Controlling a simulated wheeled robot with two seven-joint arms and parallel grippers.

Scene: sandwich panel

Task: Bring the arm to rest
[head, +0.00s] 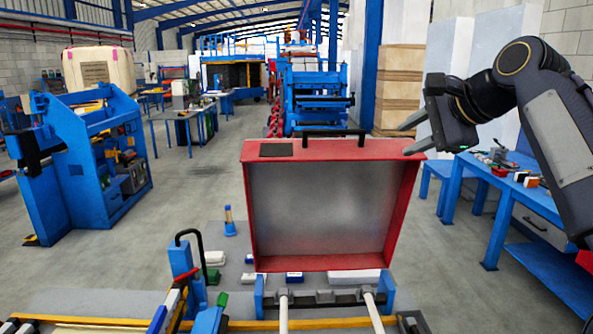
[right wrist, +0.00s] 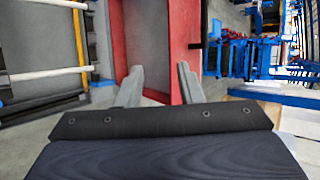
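My right arm comes in from the right in the head view. Its gripper (head: 404,140) is raised and open, with two grey fingers apart and pointing left, near the upper right corner of a red-framed grey panel (head: 325,208). The panel stands up, with a black handle (head: 333,134) on its top edge. In the right wrist view both fingers (right wrist: 158,82) are apart with nothing held between them; the red panel (right wrist: 157,40) shows beyond them. I cannot tell whether a finger touches the frame. My left gripper is not in view.
A blue rig with white rods (head: 283,312) lies below the panel. A blue table (head: 540,205) with small items stands at the right, under my arm. A blue machine (head: 85,165) stands at the left. Open grey floor (head: 195,185) lies between.

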